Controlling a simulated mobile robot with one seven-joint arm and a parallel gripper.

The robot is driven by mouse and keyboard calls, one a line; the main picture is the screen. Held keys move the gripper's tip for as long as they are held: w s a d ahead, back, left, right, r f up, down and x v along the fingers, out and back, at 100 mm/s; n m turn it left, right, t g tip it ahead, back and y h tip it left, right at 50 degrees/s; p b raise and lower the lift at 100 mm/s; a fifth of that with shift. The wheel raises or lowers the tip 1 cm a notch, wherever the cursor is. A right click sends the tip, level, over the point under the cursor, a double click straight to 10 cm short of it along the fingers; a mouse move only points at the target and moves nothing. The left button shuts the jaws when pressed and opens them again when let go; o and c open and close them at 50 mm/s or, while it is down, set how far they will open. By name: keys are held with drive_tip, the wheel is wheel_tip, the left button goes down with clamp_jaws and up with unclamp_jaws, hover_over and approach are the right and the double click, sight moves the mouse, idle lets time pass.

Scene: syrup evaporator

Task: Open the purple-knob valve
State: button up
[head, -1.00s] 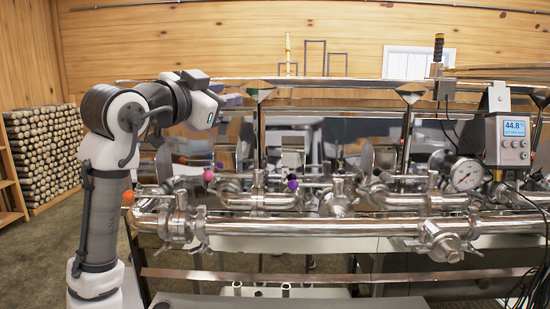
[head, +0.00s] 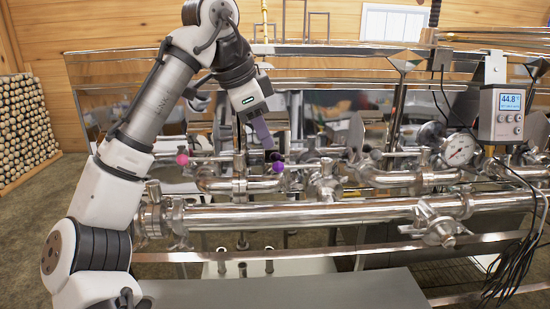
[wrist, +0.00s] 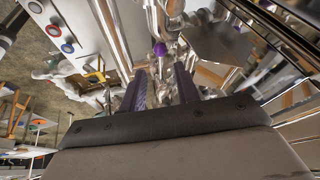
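The purple knob (head: 278,167) is a small ball at the end of a valve handle on the steel pipework, near the middle of the head view. In the wrist view the purple knob (wrist: 160,48) shows just beyond my fingertips, about midway between them. My gripper (head: 268,147) points down, with its purple fingers just above and slightly left of the knob. In the wrist view my gripper (wrist: 161,75) has its two fingers apart with nothing between them. I cannot tell whether a finger touches the knob.
A pink knob (head: 182,158) sits on another valve to the left. A thick horizontal steel pipe (head: 300,215) runs in front, below the valves. A round gauge (head: 459,150) and a digital display box (head: 502,114) stand to the right, with black cables hanging down.

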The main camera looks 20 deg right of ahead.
sight(277, 163)
drive_tip(key=p+x, duration=0.1)
drive_tip(key=x, duration=0.6)
drive_tip(key=shift+d+f, duration=0.2)
drive_tip(key=shift+f, duration=0.15)
clamp_jaws()
